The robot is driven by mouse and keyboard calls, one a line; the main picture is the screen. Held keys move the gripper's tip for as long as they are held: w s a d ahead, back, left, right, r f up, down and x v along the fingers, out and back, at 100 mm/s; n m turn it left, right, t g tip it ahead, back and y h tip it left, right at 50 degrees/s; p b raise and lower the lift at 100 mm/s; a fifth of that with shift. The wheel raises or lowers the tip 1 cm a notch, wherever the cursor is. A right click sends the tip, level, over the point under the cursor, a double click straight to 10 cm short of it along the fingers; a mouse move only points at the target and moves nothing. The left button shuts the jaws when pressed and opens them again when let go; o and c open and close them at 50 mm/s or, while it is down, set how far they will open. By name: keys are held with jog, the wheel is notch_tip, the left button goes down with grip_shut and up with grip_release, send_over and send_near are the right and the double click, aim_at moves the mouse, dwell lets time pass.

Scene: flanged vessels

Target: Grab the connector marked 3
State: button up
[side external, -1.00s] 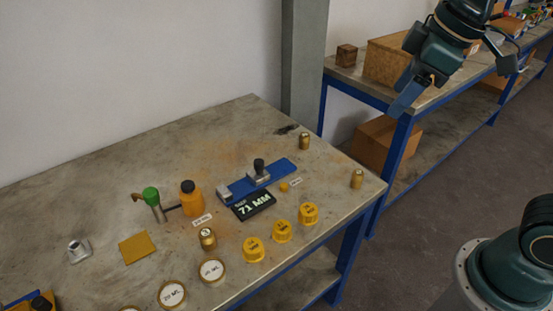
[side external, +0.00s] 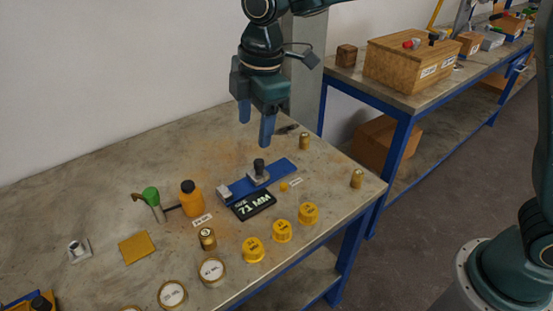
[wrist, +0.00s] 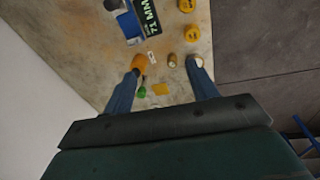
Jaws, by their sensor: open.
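Brass connectors stand on the bench in the side view: one at the front (side external: 207,238) with a dark mark on its top, one at the back (side external: 304,141) and one near the right edge (side external: 357,179). The front one's mark is too small to read surely; I cannot tell which is marked 3. My gripper (side external: 255,132) is open and empty, pointing down above the back of the bench, apart from all the connectors. In the wrist view a brass connector (wrist: 172,61) shows between the open fingers, well below them.
A blue fixture (side external: 277,172), a 71 MM display (side external: 254,205) and an orange bottle (side external: 191,199) stand mid-bench. Yellow caps (side external: 282,231) and round labelled lids (side external: 212,271) line the front. A green-topped part (side external: 151,197) and yellow pad (side external: 137,248) are left. The back left is clear.

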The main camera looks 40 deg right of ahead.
aim_at(206, 232)
jog(key=w+a+f+n+g, duration=0.1)
jog(key=a+f+n, duration=0.5)
jog(key=a+f, duration=0.6)
jog(key=shift+w+a+f+n+h, duration=0.3)
jog(key=shift+w+a+f+h, duration=0.15)
jog(key=shift+w, duration=0.35)
jog(key=shift+f, duration=4.25)
jog(key=shift+f, duration=2.6)
jog(key=c, duration=1.2)
